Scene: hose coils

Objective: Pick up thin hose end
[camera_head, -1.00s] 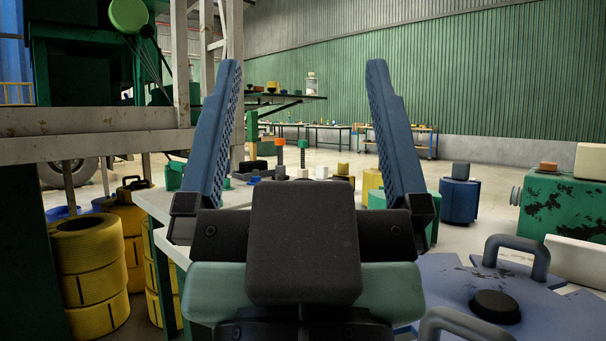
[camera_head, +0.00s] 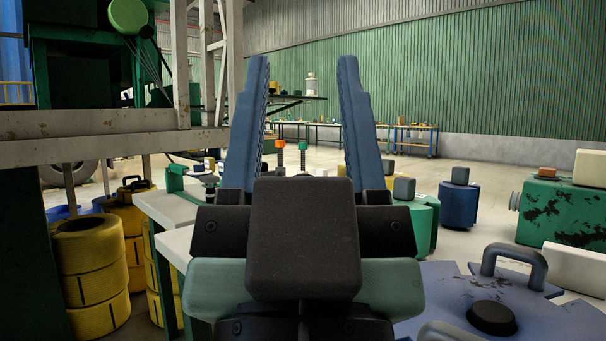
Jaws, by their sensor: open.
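My gripper (camera_head: 303,80) stands upright in the middle of the head view, with its two blue fingers apart and nothing visible between them. Its black and green body hides part of the white table behind it. I cannot make out a thin hose end in this view. Yellow coil-like rings (camera_head: 90,262) stand stacked at the lower left, well to the left of my gripper. More yellow stacked pieces (camera_head: 133,212) stand behind them.
A white table (camera_head: 172,208) lies just left of my gripper. A rusty white beam and frame (camera_head: 100,128) fill the left. Green and blue drums (camera_head: 458,204) and a worn green block (camera_head: 565,212) stand at the right. Open floor lies farther back.

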